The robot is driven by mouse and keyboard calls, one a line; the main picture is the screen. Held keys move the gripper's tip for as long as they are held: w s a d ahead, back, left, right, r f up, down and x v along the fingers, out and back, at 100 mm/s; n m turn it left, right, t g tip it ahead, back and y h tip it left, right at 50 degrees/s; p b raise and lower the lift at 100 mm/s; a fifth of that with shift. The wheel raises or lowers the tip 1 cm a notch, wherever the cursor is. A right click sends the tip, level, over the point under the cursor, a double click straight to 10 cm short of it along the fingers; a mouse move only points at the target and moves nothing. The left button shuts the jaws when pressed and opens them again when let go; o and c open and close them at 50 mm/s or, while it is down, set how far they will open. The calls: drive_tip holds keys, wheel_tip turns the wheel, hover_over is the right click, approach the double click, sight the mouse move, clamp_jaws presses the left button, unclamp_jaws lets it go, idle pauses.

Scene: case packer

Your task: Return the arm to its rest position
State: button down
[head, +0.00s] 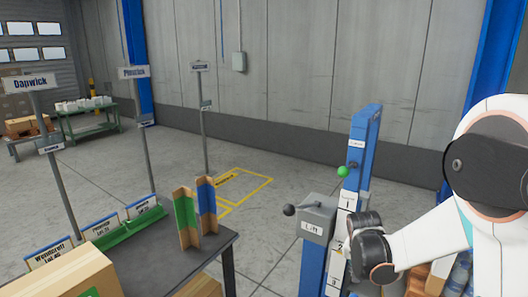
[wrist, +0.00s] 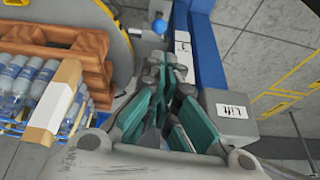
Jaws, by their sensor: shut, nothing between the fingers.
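My gripper (head: 366,240) is at the right of the head view, at the end of my white arm. It appears in front of the blue post, near the number labels; I cannot tell whether it touches the post. In the wrist view my gripper (wrist: 170,70) has its green-padded fingers closed together with nothing between them. The blue post (head: 368,130) stands upright with a green ball knob (head: 342,171) on its side. The grey Lift box (head: 316,222) with a black-knobbed lever is left of my gripper. It also shows in the wrist view (wrist: 228,112).
A dark table (head: 205,250) at lower left holds a cardboard box (head: 65,275), a green rack and angled boards. A wooden pallet (wrist: 60,45) and bottles (wrist: 35,80) are at the left of the wrist view.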

drive_tip(key=s+a+r+n+t+y, duration=0.1)
drive_tip(key=s+a+r+n, duration=0.3)
drive_tip(key=s+r, duration=0.85)
drive_tip(key=s+a+r+n+t, duration=0.1)
drive_tip(key=s+a+r, duration=0.1)
drive_tip(key=s, duration=0.5)
drive_tip(key=s+a+r+n+t+y, duration=0.1)
drive_tip(key=s+a+r+n, duration=0.1)
drive_tip(key=s, duration=0.5)
drive_tip(key=shift+a+r, duration=0.45)
drive_tip(key=shift+a, duration=0.15)
